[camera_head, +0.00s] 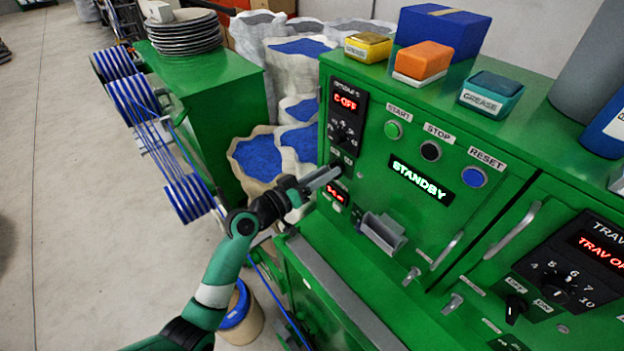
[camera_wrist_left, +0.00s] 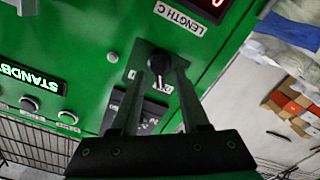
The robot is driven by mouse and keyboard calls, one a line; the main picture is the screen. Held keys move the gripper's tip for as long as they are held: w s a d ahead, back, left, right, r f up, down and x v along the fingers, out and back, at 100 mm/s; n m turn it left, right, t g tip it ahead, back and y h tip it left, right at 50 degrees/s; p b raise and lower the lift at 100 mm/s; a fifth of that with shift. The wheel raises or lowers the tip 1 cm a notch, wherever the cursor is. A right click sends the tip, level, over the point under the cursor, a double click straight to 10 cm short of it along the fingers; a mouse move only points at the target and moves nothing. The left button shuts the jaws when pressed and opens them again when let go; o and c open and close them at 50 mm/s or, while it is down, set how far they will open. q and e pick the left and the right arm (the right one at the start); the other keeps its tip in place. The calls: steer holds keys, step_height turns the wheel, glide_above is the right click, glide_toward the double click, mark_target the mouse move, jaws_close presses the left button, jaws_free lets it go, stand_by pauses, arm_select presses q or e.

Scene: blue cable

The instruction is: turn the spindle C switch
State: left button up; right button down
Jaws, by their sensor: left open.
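The left gripper (camera_head: 336,172) reaches from the left to the front of the green machine. In the left wrist view its two fingers (camera_wrist_left: 162,80) stand apart around a small black switch knob (camera_wrist_left: 156,64) with a light mark. I cannot tell whether either finger touches the knob. In the head view the gripper partly hides this switch. Above it is a black panel with a dial (camera_head: 343,132) and a red display (camera_head: 345,102) reading C-OFF. Below the gripper is a second red display (camera_head: 335,193). The right gripper is not in view.
A STANDBY display (camera_head: 421,181) and the START (camera_head: 393,129), STOP (camera_head: 430,151) and RESET (camera_head: 473,177) buttons sit to the right. A metal holder (camera_head: 383,232) juts out below. Blue cable spools (camera_head: 188,197) stand left. The LENGTH C label (camera_wrist_left: 180,17) shows near the switch.

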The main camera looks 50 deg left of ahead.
arm_select(q)
steer(key=s, duration=1.1)
steer(key=shift+a, duration=0.15)
steer(key=shift+w, duration=0.1)
